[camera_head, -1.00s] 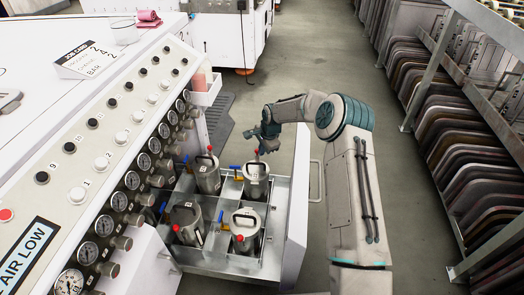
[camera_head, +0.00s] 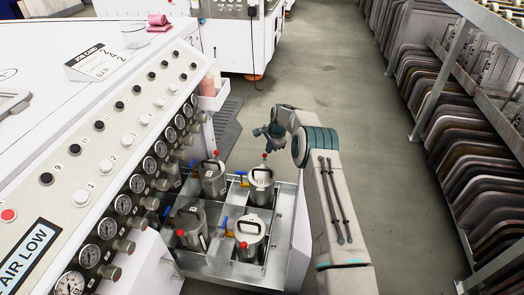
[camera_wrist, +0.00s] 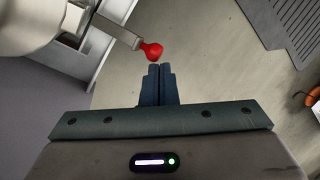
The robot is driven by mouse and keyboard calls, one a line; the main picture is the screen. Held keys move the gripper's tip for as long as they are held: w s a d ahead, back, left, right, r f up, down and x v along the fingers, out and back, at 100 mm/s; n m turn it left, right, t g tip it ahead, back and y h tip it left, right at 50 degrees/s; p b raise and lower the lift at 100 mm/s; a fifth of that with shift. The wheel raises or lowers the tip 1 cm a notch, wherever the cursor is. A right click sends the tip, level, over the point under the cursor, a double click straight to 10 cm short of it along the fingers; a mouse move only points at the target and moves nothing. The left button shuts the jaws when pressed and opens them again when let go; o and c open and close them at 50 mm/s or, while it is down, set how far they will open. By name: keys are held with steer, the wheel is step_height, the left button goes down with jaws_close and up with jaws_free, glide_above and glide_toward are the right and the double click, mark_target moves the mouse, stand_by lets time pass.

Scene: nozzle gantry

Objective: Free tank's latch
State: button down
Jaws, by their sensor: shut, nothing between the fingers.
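Several steel tanks stand in the open drawer (camera_head: 292,225), each with a lid handle and a red-tipped latch lever. The tank at the back right (camera_head: 261,190) is closest to my gripper (camera_head: 262,133), which is above and just beyond it. In the wrist view, a metal lever (camera_wrist: 118,32) with a red knob (camera_wrist: 152,50) reaches in from the upper left. My gripper's fingertips (camera_wrist: 160,68) are shut and empty, just below the knob in the picture. I cannot tell whether they touch it. The same tank's red knob shows in the head view (camera_head: 264,156).
The gauge panel (camera_head: 110,140) slopes along the left of the drawer. Blue and brass fittings sit between the tanks. A dark floor mat (camera_head: 228,123) lies behind the drawer. A rack of screens (camera_head: 465,140) stands at the right, with clear floor (camera_head: 345,75) between.

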steer(key=shift+w+d+f, duration=0.2)
steer(key=shift+w+f, duration=0.05)
steer(key=shift+f, duration=0.05)
steer(key=shift+s, duration=0.1)
steer(key=shift+s+a+f+p, duration=0.15)
steer(key=shift+s+a+p, duration=0.05)
steer(key=shift+s+p, duration=0.5)
steer(key=p+v, duration=0.4)
steer(key=v, duration=0.9)
steer(key=shift+r+p, duration=0.35)
